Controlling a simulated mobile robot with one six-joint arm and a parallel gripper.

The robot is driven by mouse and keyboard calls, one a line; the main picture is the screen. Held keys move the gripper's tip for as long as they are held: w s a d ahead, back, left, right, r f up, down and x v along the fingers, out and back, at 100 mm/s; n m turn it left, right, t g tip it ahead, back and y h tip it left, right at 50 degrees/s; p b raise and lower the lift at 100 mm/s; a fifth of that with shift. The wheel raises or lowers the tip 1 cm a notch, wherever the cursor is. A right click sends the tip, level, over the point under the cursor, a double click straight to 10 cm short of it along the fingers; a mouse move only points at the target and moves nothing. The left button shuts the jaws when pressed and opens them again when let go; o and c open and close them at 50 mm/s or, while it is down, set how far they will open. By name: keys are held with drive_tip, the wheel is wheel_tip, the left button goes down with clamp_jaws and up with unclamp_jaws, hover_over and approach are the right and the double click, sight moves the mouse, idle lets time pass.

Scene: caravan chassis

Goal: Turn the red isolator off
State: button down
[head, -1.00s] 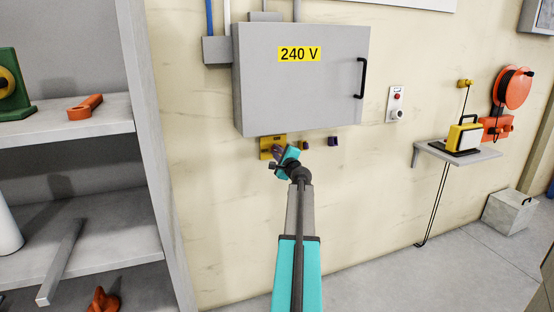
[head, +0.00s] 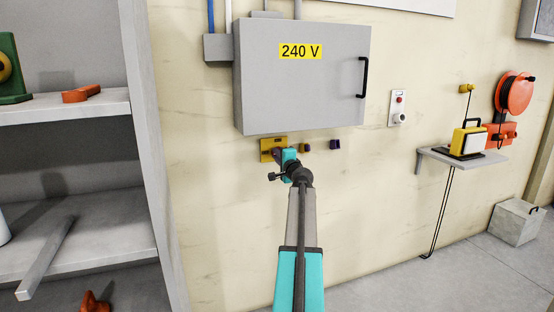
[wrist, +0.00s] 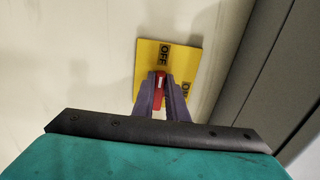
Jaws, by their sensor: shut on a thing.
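The isolator's yellow plate (head: 266,145) is on the wall under the grey 240 V box. In the wrist view the plate (wrist: 187,58) has an OFF label straight above the red handle (wrist: 160,82) and an ON label to its lower right. The handle has a white mark and lines up with OFF. My gripper (head: 279,154) is at the plate. Its purple fingers (wrist: 162,95) are shut on the handle, one on each side.
The grey box (head: 300,95) juts out just above my gripper. Two small dark fittings, one of them purple (head: 335,144), are to the right. Shelves (head: 70,105) stand at the left. A small wall shelf (head: 440,160) holds a yellow lamp at the right.

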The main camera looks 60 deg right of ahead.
idle(0.3)
drive_tip(key=c, duration=1.8)
unclamp_jaws()
drive_tip(key=shift+o, duration=0.2)
drive_tip(key=shift+s+a, duration=0.1)
drive_tip(key=p+v, duration=0.1)
drive_tip(key=v, duration=1.2)
drive_tip(key=shift+s+a, duration=0.2)
drive_tip(key=shift+a, duration=0.05)
